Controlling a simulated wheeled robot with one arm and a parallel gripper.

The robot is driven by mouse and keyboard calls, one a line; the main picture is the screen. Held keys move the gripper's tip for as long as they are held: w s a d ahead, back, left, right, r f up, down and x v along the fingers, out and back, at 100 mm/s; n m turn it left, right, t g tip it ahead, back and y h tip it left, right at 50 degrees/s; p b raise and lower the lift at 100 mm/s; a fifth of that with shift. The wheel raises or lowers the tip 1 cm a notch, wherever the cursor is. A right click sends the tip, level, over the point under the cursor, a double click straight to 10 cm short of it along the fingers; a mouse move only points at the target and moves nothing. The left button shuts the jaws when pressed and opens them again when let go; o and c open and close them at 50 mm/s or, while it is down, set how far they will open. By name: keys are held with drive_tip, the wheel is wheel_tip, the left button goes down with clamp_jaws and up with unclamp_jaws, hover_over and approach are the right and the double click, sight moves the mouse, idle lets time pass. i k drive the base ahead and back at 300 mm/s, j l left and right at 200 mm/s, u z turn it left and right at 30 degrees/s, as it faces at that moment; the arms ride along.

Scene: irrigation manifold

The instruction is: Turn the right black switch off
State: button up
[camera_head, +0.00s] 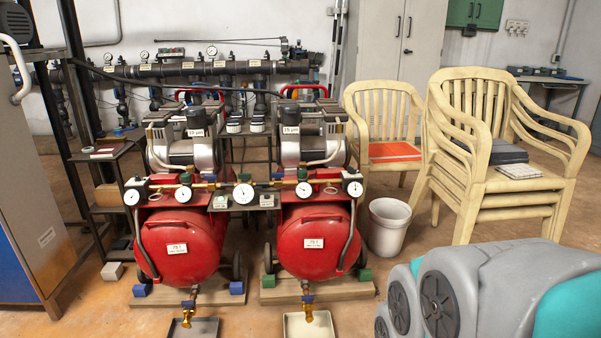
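Two red air compressors stand side by side, the left one (183,243) and the right one (312,240). Lower down, two small boxes sit by the gauges, a left box (221,202) and a right box (267,201). I cannot tell which of these is the black switch, nor its on or off position. My gripper is not in view.
Pressure gauges (243,194) line the compressor fronts. Stacked cream chairs (511,190) and a white bucket (388,238) stand to the right. A pale tray (309,328) and a dark tray (194,328) lie on the floor in front. A grey cabinet (40,200) borders the left.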

sight(351, 170)
drive_tip(key=i+l, duration=1.25)
drive_tip(key=i, duration=0.3)
